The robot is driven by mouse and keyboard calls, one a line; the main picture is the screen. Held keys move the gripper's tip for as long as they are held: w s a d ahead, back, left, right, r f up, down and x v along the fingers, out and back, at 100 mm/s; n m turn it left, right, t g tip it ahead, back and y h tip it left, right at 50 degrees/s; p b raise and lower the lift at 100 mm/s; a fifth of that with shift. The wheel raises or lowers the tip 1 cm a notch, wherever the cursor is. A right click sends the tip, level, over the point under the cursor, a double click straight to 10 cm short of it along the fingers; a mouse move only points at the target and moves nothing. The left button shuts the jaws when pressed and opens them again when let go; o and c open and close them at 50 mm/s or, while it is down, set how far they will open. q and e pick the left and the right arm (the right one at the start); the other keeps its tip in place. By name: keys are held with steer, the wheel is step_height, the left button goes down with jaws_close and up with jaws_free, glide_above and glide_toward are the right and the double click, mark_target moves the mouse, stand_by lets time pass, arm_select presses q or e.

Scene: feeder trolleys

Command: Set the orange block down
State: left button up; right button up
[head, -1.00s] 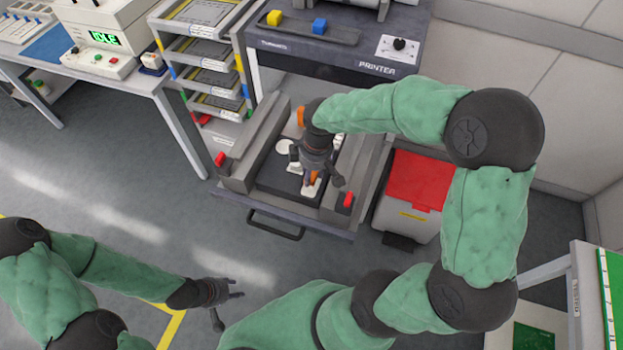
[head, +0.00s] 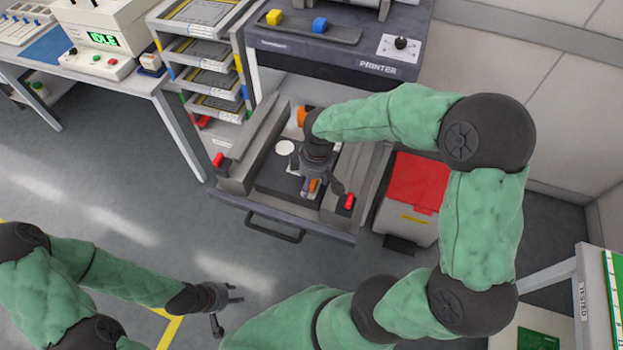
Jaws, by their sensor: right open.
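The orange block (head: 313,185) stands low over the white spot in the grey drawer-like feeder tray (head: 262,214), partly hidden by my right gripper. My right gripper (head: 321,188) points down around the block with its fingers open. I cannot tell whether a finger still touches the block. My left gripper (head: 226,307) is open and empty above the floor at the lower left, well away from the tray.
A round white disc (head: 285,147) lies in the tray behind the block. Red clips (head: 349,201) sit on the tray's sides. A red-lidded bin (head: 416,184) stands close at right. The printer (head: 340,45) with a yellow and a blue block is behind.

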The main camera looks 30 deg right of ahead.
mark_target(315, 184)
step_height(315, 184, up, 12)
steer(key=p, duration=0.5)
steer(key=shift+s+d+r, duration=0.15)
steer(key=shift+s+d, duration=0.2)
steer(key=shift+s, duration=0.1)
stand_by(0.9)
